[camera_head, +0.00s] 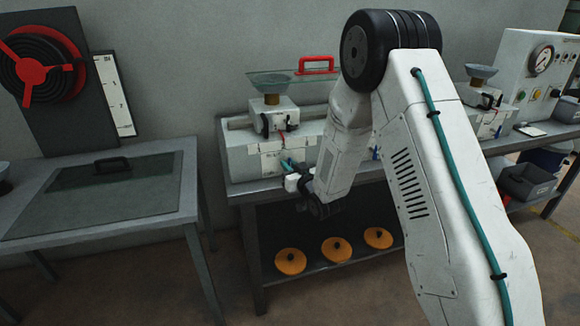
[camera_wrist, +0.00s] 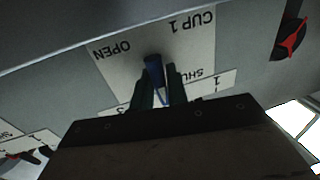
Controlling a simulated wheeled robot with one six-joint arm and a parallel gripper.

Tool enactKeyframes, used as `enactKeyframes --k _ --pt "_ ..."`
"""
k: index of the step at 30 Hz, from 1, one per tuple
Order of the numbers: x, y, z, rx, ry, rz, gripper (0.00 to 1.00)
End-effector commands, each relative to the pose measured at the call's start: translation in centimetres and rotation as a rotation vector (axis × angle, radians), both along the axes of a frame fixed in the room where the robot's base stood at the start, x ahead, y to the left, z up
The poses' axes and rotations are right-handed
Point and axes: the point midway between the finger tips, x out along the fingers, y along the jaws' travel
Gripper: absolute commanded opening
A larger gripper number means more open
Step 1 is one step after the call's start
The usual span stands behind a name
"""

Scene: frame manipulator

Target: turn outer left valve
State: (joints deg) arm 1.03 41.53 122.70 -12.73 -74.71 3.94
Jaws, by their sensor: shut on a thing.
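In the wrist view a blue valve handle (camera_wrist: 154,68) stands on a white plate (camera_wrist: 115,65) marked "CUP 1", "OPEN" and, partly hidden, "SHUT". The lettering appears upside down. My gripper (camera_wrist: 160,78) is shut on this handle, with one dark finger on each side of it. The fingers hide part of the handle and plate. In the head view my gripper (camera_head: 291,170) is at the front of the left white apparatus (camera_head: 245,155) on the bench. The handle cannot be made out clearly there.
A red-handled dial (camera_wrist: 291,42) is at the right of the wrist view. A glass pan (camera_head: 270,78) sits above the apparatus. Three orange discs (camera_head: 336,249) lie on the bench's lower shelf. A side table (camera_head: 100,190) stands left, with a gap between. My arm hides the bench's middle.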

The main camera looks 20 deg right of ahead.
Motion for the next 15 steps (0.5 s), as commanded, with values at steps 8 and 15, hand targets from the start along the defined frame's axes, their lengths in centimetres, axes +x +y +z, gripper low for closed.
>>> enactKeyframes --k 8,15 --pt "-0.02 -0.06 -0.01 0.103 -0.001 0.000 0.00" --pt "-0.04 -0.19 -0.12 0.298 0.001 -0.001 0.00"
